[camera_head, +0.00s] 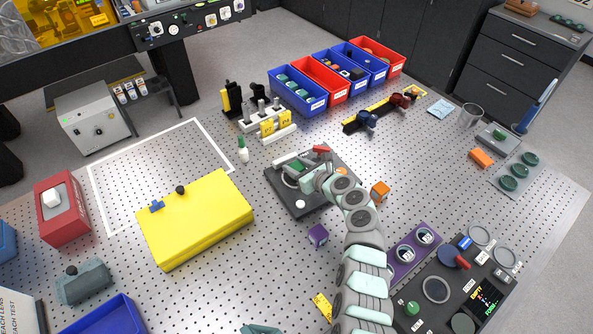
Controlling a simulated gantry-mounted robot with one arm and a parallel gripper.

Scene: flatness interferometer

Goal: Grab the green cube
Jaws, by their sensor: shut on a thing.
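The green cube (297,166) is over the dark square plate on the perforated table, between the fingers of my gripper (293,170). My gripper is shut on the cube, and its fingers and wrist hide part of it. I cannot tell whether the cube touches the plate (318,205) or is raised. A red piece (321,150) is just right of the gripper.
An orange cube (380,191) and a purple cube (318,235) stand near my arm. A yellow box (195,220) is at left. Red and blue bins (298,98) stand behind. A small green-topped bottle (242,150) is left of the plate.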

